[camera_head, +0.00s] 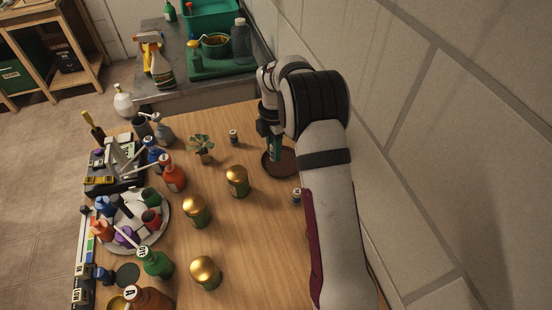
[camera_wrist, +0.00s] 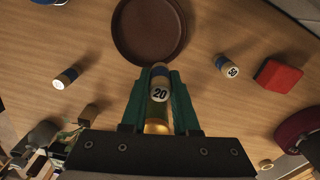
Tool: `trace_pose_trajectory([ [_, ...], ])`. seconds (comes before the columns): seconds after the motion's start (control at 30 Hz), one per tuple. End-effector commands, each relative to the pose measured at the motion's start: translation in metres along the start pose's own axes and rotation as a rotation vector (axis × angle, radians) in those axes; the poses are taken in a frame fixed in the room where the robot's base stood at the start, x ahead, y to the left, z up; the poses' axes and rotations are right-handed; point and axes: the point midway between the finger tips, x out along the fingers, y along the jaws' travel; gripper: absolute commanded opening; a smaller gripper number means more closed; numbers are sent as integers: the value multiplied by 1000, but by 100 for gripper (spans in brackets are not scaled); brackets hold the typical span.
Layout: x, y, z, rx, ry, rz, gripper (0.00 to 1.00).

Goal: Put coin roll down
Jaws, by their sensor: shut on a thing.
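My gripper (camera_wrist: 158,100) points down and its green fingers are shut on a coin roll (camera_wrist: 160,88) marked 20, with a blue band and pale end. In the head view my gripper (camera_head: 274,150) is at the round brown dish (camera_head: 286,171), with the held roll mostly hidden by the fingers. In the wrist view the dish (camera_wrist: 119,45) looks empty and lies just beyond the roll, close to its near rim. I cannot tell whether the roll touches anything below.
Two other rolls lie apart on the wooden table: one (camera_wrist: 67,77) left and one marked 50 (camera_wrist: 227,66) right. A red block (camera_wrist: 278,76) is beside the latter. Gold-lidded jars (camera_head: 237,182), a small plant (camera_head: 202,145) and bottles (camera_head: 172,174) stand left of my arm. A wall is right.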

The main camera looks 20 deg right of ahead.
Motion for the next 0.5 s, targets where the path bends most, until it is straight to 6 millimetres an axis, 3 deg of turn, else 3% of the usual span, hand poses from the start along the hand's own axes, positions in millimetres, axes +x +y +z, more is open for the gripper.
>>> trace_pose_trajectory([
  [0.27,44,0,0,1,1,0,0],
  [0.5,45,0,0,1,0,2,0],
])
